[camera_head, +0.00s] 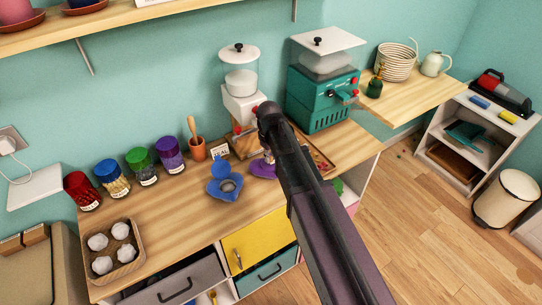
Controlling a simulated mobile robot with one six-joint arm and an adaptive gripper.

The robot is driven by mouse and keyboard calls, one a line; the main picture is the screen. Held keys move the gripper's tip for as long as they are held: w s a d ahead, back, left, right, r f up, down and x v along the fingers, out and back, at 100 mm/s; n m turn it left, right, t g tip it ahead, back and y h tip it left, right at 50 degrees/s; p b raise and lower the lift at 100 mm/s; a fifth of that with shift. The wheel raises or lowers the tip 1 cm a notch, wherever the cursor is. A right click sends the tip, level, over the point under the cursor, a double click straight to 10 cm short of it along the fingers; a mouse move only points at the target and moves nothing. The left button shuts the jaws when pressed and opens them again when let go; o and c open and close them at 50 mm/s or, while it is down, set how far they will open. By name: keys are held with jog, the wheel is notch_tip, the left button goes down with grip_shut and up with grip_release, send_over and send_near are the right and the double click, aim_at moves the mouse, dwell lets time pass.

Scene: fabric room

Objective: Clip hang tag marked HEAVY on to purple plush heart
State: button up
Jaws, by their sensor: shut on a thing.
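A purple plush piece (264,168), which looks like the purple heart, lies on the wooden worktop, partly covered by my dark arm. My arm crosses the picture from the lower right, and its upper end is in front of the worktop's middle. My gripper does not show; it seems to be behind the arm, so its jaws and anything in them are hidden. No hang tag marked HEAVY can be made out. A small white card with dark lettering (219,150) stands near the back, too small to read surely.
A blue heart-shaped piece (226,187) lies left of the purple one. Lidded jars (140,166), a wooden tray of white balls (114,247), a white dispenser (240,90) and a teal machine (322,85) occupy the worktop (185,215). A yellow drawer (257,245) is below.

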jog(key=shift+f+b, duration=0.55)
dwell(1.3)
jog(key=o, duration=0.8)
jog(key=shift+r, duration=0.15)
jog(key=shift+s+r+p, duration=0.1)
jog(key=shift+r+p, duration=4.3)
jog(key=shift+p, duration=0.15)
jog(key=s+d+m, duration=0.3)
jog(key=s+d, duration=0.1)
jog(key=d, duration=0.2)
jog(key=s+d+m, duration=0.2)
jog(key=s+d, duration=0.2)
jog(key=d, duration=0.3)
jog(key=s+d+m, duration=0.3)
jog(key=s+d, duration=0.2)
jog(key=d, duration=0.1)
jog(key=shift+s+d+m, duration=0.1)
jog(key=shift+d+m, duration=0.2)
jog(key=shift+d, duration=0.05)
